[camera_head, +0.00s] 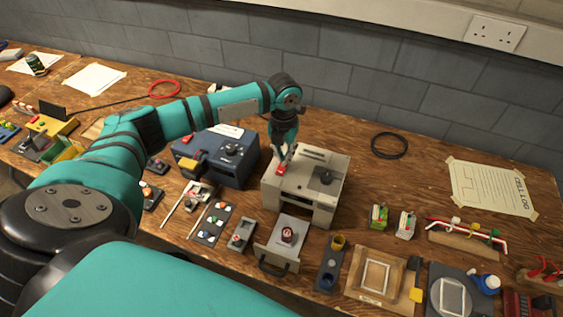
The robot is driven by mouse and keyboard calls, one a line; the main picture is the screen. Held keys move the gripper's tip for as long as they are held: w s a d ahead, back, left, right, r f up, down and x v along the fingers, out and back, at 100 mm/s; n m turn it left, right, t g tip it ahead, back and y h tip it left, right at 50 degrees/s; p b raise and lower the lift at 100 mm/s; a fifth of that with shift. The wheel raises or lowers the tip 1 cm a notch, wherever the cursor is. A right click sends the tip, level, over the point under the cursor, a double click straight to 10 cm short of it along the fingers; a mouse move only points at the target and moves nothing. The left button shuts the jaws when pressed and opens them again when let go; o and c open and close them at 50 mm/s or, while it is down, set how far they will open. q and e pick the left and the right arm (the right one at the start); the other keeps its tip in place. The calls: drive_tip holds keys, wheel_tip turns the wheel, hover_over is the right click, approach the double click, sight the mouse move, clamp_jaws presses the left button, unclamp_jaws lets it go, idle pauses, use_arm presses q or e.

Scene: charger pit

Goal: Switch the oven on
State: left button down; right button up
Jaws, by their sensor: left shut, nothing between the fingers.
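The oven looks to be the pale grey box (330,205) at the middle of the bench, with a dark knob (325,176) and a red switch (281,170) on top. A flat grey piece with a handle and a round dark red-topped part (288,235) stands in front of its opening. I cannot tell if that piece is joined to it. My left gripper (283,162) is shut and empty, pointing down at the red switch. It partly covers the switch, so contact and switch position are unclear. My right gripper is not in view.
A blue box (215,165) stands close left of the oven. Small panels with knobs and buttons (212,225) line the front. Wooden fixtures (380,275) and red-piped parts (467,233) lie right. A black cable coil (389,146) lies behind right, with clear bench around it.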

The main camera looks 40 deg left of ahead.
use_arm(q)
drive_tip(key=shift+s+f+b, duration=0.1)
drive_tip(key=shift+f+b, duration=0.4)
drive_tip(key=shift+f, duration=0.75)
idle(0.3)
drive_tip(key=shift+r, duration=0.1)
drive_tip(key=shift+r+p, duration=0.9)
drive_tip(key=shift+p, duration=0.25)
wheel_tip(320, 180, up, 5)
drive_tip(key=p, duration=0.5)
drive_tip(key=shift+r, duration=0.1)
